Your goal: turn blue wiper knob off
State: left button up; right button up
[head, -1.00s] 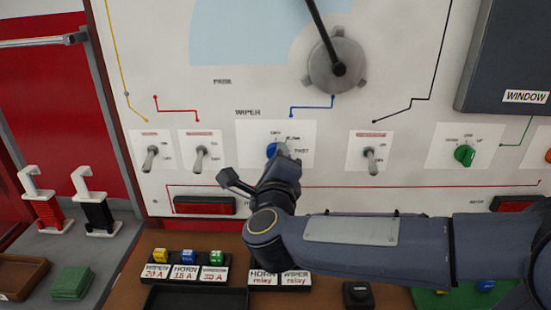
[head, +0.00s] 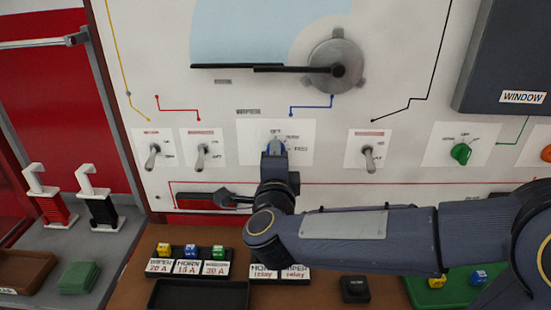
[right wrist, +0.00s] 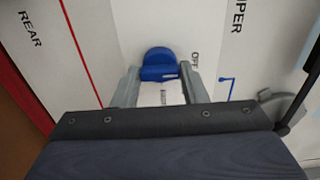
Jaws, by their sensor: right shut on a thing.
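The blue wiper knob (right wrist: 158,62) is on the white panel. In the head view only its blue edges (head: 282,148) show around my fingers, so its pointing direction is hard to read there. My right gripper (head: 274,149) points at the panel and is shut on the knob. In the right wrist view its two fingers (right wrist: 160,88) lie on either side of the knob, and an OFF label stands just right of it. The black wiper arm (head: 265,67) lies flat, pointing left from its grey hub (head: 338,68). My left gripper is not in view.
Toggle switches (head: 153,155) stand left of the knob and another (head: 369,157) right of it. A green knob (head: 460,153) is further right. Fuses (head: 190,252) and relays lie on the brown bench below. The panel around my gripper is flat.

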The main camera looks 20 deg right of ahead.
jog(key=o, duration=1)
jog(key=v, duration=0.8)
jog(key=shift+w+r, duration=0.1)
jog(key=shift+w, duration=0.05)
